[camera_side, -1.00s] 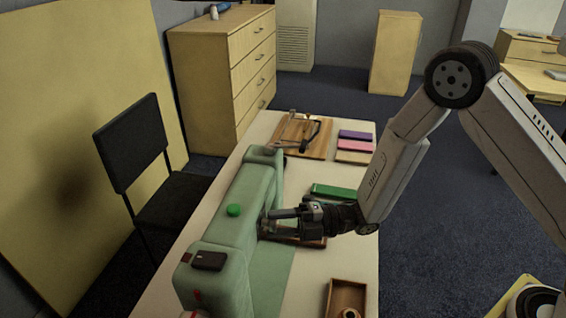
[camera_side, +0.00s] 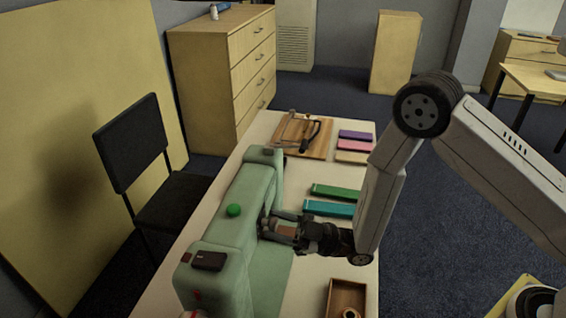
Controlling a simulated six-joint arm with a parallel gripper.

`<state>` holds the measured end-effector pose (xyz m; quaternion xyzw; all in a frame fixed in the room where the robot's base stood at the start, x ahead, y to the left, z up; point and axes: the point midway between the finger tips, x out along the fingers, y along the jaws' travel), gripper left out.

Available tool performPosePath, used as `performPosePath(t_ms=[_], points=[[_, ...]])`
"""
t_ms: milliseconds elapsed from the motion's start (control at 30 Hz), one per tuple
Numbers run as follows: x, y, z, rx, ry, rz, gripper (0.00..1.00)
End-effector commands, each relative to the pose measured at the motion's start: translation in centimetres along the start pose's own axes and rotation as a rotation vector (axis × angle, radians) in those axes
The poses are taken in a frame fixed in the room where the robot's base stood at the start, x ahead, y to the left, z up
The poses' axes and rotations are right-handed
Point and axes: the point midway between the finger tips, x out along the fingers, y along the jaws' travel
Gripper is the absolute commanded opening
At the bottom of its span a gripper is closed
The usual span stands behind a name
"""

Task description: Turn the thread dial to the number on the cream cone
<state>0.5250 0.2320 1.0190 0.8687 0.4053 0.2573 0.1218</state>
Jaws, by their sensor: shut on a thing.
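A long pale green machine body (camera_side: 232,232) lies along the left side of the table, with a round green knob (camera_side: 233,210) on top. My gripper (camera_side: 265,226) is at the right-hand face of this body, its fingers pointing left against it. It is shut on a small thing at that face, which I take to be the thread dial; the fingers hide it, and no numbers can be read. A wooden tray (camera_side: 333,301) at the front right holds a small round item, cut off by the frame edge. I cannot tell whether it is the cream cone.
Green and teal flat blocks (camera_side: 330,209) lie beyond my gripper, with purple, pink and tan ones farther back. A wooden board (camera_side: 297,140) with a dark frame is at the far end. A black chair (camera_side: 140,160) stands left. The tabletop right of the gripper is mostly clear.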

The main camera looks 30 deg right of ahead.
Motion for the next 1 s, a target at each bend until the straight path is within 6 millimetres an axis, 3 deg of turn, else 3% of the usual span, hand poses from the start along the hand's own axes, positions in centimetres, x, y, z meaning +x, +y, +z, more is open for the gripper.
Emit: performPosePath(t_ms=[700,1000], points=[[0.0,-0.33,-0.07,0.623,-0.003,0.259,0.0],[0.01,-0.33,-0.11,0.811,-0.004,0.337,0.0]])
